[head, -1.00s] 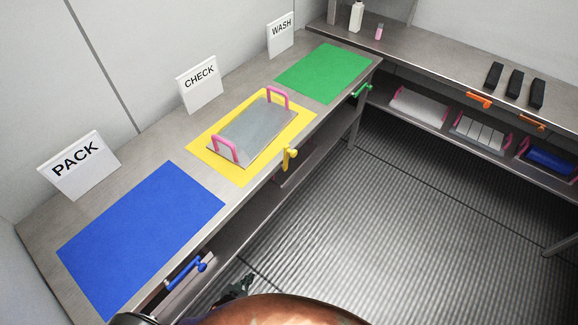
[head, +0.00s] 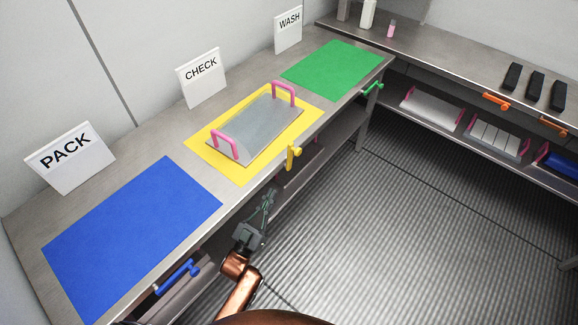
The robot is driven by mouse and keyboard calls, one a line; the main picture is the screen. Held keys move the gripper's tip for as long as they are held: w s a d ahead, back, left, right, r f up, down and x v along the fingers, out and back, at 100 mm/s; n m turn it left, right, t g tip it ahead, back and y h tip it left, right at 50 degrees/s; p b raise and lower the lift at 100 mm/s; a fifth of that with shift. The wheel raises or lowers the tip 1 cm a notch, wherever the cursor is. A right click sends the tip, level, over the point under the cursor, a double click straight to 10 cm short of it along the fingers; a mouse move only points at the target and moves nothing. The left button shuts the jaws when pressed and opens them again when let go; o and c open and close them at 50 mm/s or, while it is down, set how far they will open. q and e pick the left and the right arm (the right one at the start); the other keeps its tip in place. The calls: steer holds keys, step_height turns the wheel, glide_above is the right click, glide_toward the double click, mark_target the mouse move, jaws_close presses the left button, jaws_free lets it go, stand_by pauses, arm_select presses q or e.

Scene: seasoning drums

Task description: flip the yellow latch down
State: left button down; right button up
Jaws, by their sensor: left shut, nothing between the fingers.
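The yellow latch (head: 292,156) is on the front edge of the counter, below the yellow mat (head: 211,150). Its lever hangs down from a round pivot at its upper right. My left gripper (head: 267,194) is shut and empty. In the picture it is below and left of the yellow latch, in front of the counter's front face, apart from the latch. My right gripper is not in view.
A metal tray (head: 254,128) with pink handles lies on the yellow mat. A blue latch (head: 176,276) is at the blue mat (head: 130,235), and a green latch (head: 372,88) at the green mat (head: 333,66). Open floor (head: 400,220) lies to the right.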

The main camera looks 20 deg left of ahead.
arm_select(q)
steer(key=w+f+b+x, duration=0.1)
steer(key=f+b+x, duration=0.1)
steer(key=x, duration=1)
steer(key=shift+w+d, duration=0.2)
steer(key=shift+w, duration=0.4)
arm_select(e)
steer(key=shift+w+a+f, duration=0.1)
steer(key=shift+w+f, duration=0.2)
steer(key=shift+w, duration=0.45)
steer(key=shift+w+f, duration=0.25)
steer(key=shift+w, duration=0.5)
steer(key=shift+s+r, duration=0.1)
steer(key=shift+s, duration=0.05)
arm_select(q)
steer(key=shift+w+r+p, duration=0.1)
steer(key=shift+r+p, duration=0.05)
steer(key=shift+p, duration=0.55)
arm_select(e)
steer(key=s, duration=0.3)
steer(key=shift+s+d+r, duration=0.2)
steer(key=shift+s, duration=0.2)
